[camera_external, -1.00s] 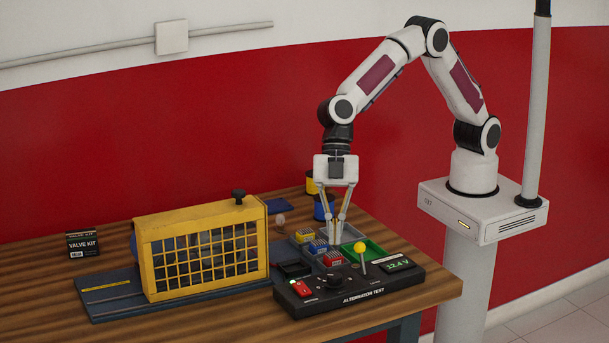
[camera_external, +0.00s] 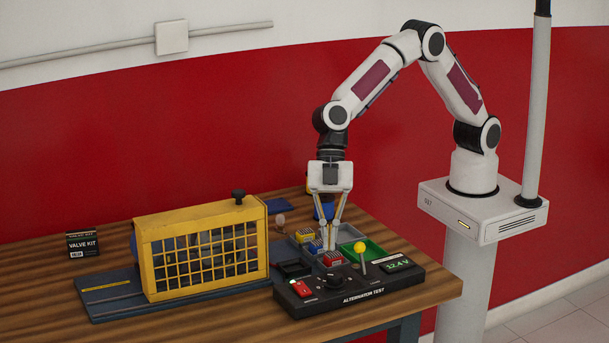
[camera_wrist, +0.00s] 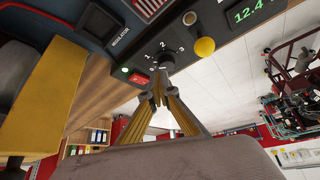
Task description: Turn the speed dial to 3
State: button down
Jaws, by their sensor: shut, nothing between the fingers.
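The speed dial (camera_external: 336,283) is a round black knob on the black alternator test panel (camera_external: 315,305). In the wrist view, the dial (camera_wrist: 166,59) has white numbers around its edge, with 1, 2 and 3 readable; its pointer setting is too small to tell. My gripper (camera_external: 331,248) is shut and empty, pointing down above the parts trays behind the panel, apart from the dial. In the wrist view, the closed fingertips (camera_wrist: 157,94) appear just below the dial.
A yellow-knobbed lever (camera_external: 360,247) stands right of the dial, near the 12.4 V display (camera_external: 397,265). A red switch (camera_external: 300,288) is at its left. Small bins with red blocks (camera_external: 332,258) and a green tray (camera_external: 372,250) lie behind. A yellow cage (camera_external: 205,255) stands left.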

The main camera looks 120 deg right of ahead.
aim_at(336, 282)
jog(key=shift+f, duration=2.6)
jog(key=shift+a, duration=0.25)
jog(key=shift+s+a, duration=0.25)
jog(key=shift+s, duration=0.45)
jog(key=shift+s+a, duration=0.3)
jog(key=shift+a, duration=0.05)
jog(key=shift+s+d, duration=0.1)
jog(key=shift+s+d, duration=0.2)
dwell(0.5)
jog(key=shift+r, duration=0.15)
